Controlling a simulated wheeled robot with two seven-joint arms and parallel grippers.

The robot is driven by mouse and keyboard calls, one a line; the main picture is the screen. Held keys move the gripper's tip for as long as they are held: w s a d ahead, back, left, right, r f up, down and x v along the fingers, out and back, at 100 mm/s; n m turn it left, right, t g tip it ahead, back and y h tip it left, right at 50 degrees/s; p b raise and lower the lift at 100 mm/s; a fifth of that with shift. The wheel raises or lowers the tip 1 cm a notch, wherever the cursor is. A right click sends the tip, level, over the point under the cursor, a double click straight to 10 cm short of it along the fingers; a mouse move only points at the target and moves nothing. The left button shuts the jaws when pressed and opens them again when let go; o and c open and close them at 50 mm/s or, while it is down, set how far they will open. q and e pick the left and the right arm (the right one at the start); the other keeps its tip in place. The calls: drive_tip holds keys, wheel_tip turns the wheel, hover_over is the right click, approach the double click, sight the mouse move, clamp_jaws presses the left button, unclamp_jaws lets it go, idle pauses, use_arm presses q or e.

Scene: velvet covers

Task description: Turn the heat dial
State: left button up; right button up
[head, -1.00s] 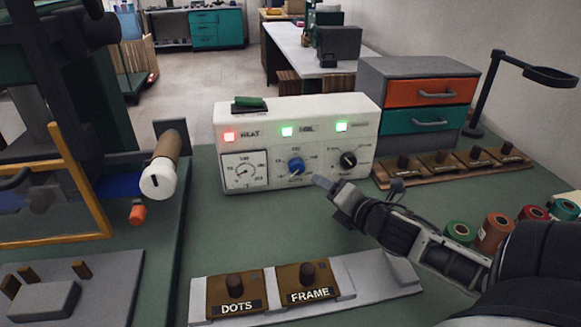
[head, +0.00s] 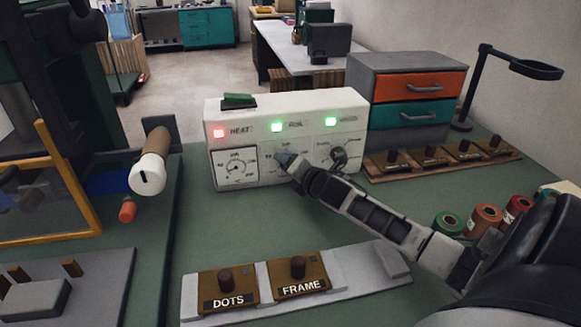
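The white control box (head: 355,112) stands on the green bench, with a red lamp (head: 218,133) by the HEAT label and two green lamps. My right gripper's fingertips are at the middle dial, touching or very close. I cannot tell whether they grip the knob. My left gripper is not in view.
Wooden blocks marked DOTS (head: 226,287) and FRAME (head: 297,276) lie on a grey strip in front. A press with a wooden handle (head: 157,143) stands at left. Coloured rolls (head: 484,219) are at right, drawers (head: 410,100) behind.

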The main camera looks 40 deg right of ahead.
drive_tip(key=c, duration=1)
drive_tip(key=shift+f, duration=0.1)
drive_tip(key=m+t+b, duration=0.1)
drive_tip(key=m, duration=0.2)
drive_tip(key=shift+f+y, duration=0.1)
drive_tip(key=shift+y, duration=0.3)
drive_tip(key=shift+d+m+t+b, duration=0.1)
drive_tip(key=shift+m+t+b, duration=0.75)
drive_tip(key=shift+m, duration=0.45)
